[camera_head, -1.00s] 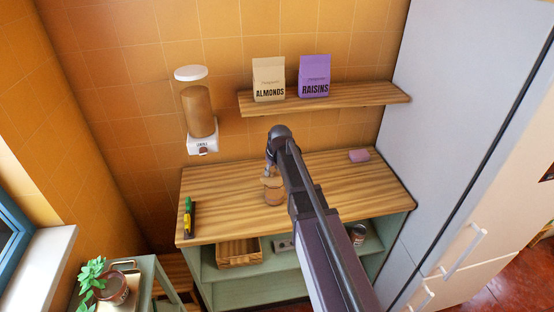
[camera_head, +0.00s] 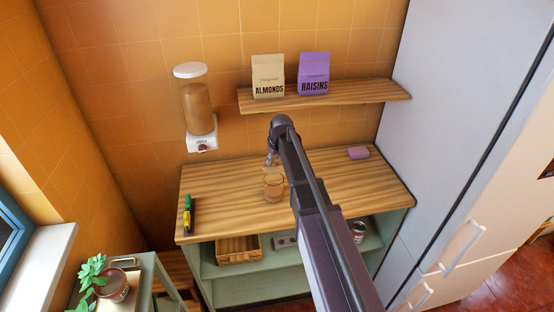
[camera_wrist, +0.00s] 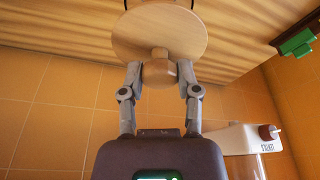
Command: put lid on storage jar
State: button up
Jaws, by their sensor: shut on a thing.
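A clear storage jar (camera_head: 273,188) stands upright on the wooden worktop (camera_head: 225,205), near its middle. My gripper (camera_head: 270,161) is just above and behind the jar in the head view. In the wrist view, my gripper (camera_wrist: 160,77) is shut on the knob of a round wooden lid (camera_wrist: 158,32). The lid's disc lies beyond the fingertips, and part of the jar shows past it at the top edge. The lid is small and hard to make out in the head view, where it looks apart from the jar's rim.
A green and yellow item (camera_head: 188,214) lies at the worktop's left end, a pink block (camera_head: 358,153) at its back right. A dispenser (camera_head: 200,105) hangs on the wall. A shelf (camera_head: 330,98) above holds bags of almonds (camera_head: 268,76) and raisins (camera_head: 314,74).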

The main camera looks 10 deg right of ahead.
aim_at(275, 166)
jog(key=shift+f+b, duration=2.4)
jog(key=shift+f, duration=0.15)
jog(key=shift+f+b, duration=0.6)
dwell(0.4)
jog(key=o, duration=1.1)
jog(key=shift+o, duration=0.2)
jog(key=shift+o, duration=0.2)
jog(key=shift+o, duration=1)
jog(key=shift+r, duration=0.15)
